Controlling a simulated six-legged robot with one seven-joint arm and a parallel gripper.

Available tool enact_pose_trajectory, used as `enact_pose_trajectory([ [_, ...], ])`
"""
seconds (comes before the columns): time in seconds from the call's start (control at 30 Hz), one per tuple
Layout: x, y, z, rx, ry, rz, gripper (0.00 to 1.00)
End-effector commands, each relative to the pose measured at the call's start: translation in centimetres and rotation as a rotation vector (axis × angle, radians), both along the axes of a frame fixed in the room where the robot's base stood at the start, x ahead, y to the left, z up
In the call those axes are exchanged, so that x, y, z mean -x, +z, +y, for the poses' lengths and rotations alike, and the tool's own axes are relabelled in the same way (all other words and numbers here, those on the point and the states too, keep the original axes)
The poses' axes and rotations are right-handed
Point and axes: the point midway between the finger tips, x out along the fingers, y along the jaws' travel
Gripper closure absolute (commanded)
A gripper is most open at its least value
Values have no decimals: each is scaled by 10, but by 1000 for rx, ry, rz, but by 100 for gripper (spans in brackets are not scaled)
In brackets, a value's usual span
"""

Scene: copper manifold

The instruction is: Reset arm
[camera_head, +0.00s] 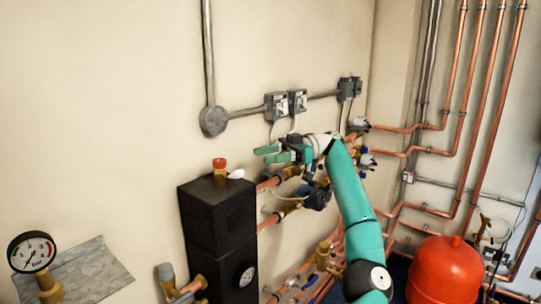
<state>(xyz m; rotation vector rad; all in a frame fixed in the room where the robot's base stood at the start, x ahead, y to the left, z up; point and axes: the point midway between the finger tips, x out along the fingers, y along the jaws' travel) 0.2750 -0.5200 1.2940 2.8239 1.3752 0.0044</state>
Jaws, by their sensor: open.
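My arm, teal with grey joints, reaches up from the lower right in the head view and bends left at the top. My gripper (271,154) is at its end, with two green fingers apart and pointing left. Nothing shows between the fingers. The gripper is in front of the copper manifold (290,172), above and right of the black box. My arm hides part of the manifold's pipes and valves.
A black box (217,215) with a red-capped fitting (219,165) stands left of the gripper. A pressure gauge (32,252) is at lower left. Sockets (287,104) are on the wall above. A red tank (436,270) and copper pipes (485,110) are at right.

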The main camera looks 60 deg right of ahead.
Motion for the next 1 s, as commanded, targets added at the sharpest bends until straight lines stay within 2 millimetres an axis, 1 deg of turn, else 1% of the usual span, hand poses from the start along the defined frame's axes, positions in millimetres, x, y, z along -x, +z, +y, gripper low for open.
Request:
enact_pose_trajectory([
  [0.17, 3, 0, -4, 0, 0, 0, 49],
  [0.73, 4, 2, -2, 1, -1, 0, 49],
  [0.77, 6, 5, -1, 4, -3, 0, 49],
  [0.87, 19, 26, 12, 24, -19, 1, 49],
  [0.97, 42, 64, 41, 60, -47, 10, 49],
  [1.0, 52, 82, 58, 80, -63, 17, 49],
])
